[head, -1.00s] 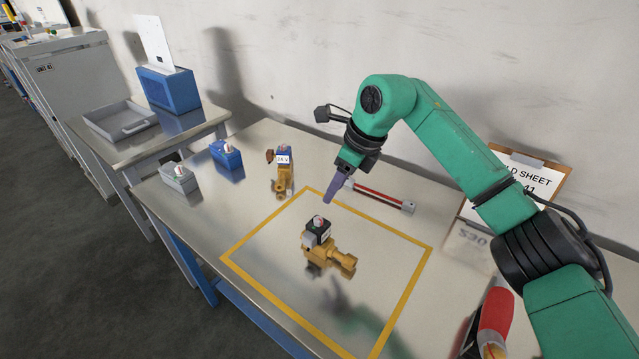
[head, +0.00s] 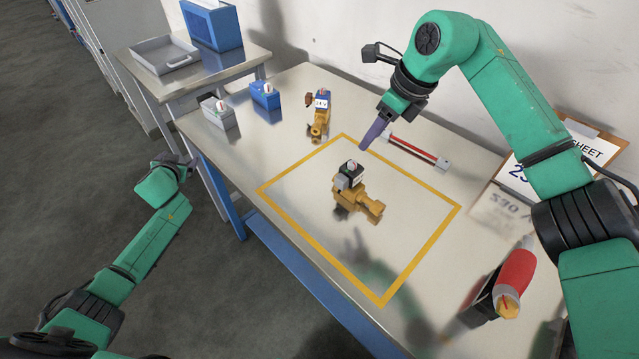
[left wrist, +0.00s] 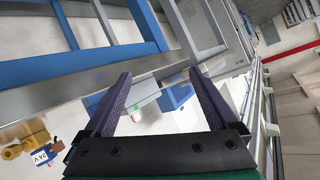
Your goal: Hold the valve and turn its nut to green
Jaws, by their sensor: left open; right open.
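A brass valve (head: 368,207) with a dark block on top stands inside the yellow square on the table. The small round cap (head: 351,165) on its top has red and white marks; I cannot tell whether it shows green. My right gripper (head: 364,146) hangs above the square's back corner, apart from the valve, with its purple fingers pointing down; they overlap in this view. My left gripper (head: 182,160) is off the table's left side, far from the valve. In the left wrist view its two purple fingers (left wrist: 160,92) are spread wide with nothing held between them.
A second brass valve with a blue 24 V block (head: 320,115) stands behind the square. A grey box (head: 219,114) and a blue box (head: 265,96) stand at the table's left end. A red bar (head: 415,150) and a red-handled tool (head: 513,275) lie right.

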